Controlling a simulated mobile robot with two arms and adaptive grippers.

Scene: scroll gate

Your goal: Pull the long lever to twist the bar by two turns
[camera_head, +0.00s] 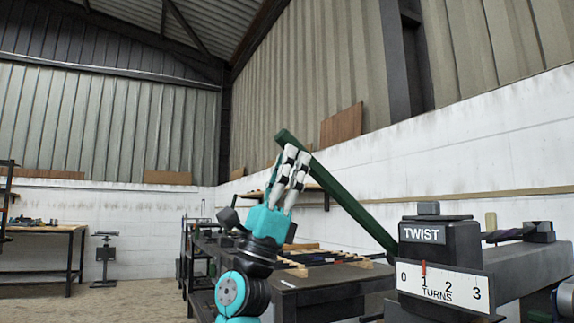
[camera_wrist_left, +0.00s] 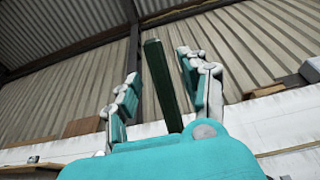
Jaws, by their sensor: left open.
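The long green lever (camera_head: 345,195) slants up and left from the twisting machine (camera_head: 426,240), which is labelled TWIST. My left gripper (camera_head: 290,165) is at the lever's upper part, just below its tip. In the left wrist view the lever (camera_wrist_left: 162,88) stands between the two spread finger groups of my left gripper (camera_wrist_left: 160,95), with gaps on both sides. The gripper is open. The TURNS scale (camera_head: 440,284) runs from 0 to 3, and its red pointer (camera_head: 424,268) stands at about 1. A dark bar (camera_head: 508,233) lies behind the machine's head. My right gripper is out of view.
A dark workbench (camera_head: 325,285) with rods and wooden pieces stands behind my left arm. Another table (camera_head: 45,230) and a small stand (camera_head: 105,255) are at the far left. The floor (camera_head: 90,308) at the left is clear.

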